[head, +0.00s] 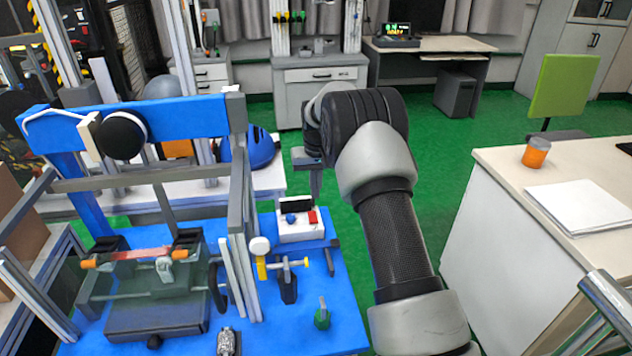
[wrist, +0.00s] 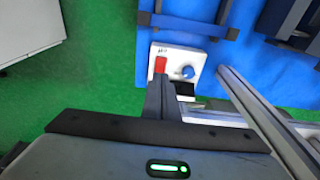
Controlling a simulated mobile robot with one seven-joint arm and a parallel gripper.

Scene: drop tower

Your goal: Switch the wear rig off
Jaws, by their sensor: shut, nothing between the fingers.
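The wear rig (head: 150,265) stands on a blue bench at the left of the head view. Its white control box (head: 300,232) sits near the bench's right side, with a red switch (head: 313,216), a blue knob (head: 291,218) and a dark panel. In the wrist view the box (wrist: 175,52) shows the red switch (wrist: 161,64) on the left and the blue knob (wrist: 187,72) on the right. My gripper (head: 316,190) is shut and empty. In the wrist view its fingertips (wrist: 161,82) appear right beside the red switch; I cannot tell whether they touch it.
Yellow-handled and green clamp parts (head: 322,315) stand on the blue bench (head: 345,325) in front of the box. A blue helmet (head: 262,148) lies on a white table behind. A white counter (head: 500,215) with an orange jar (head: 536,152) is on the right. Green floor (head: 440,140) lies between.

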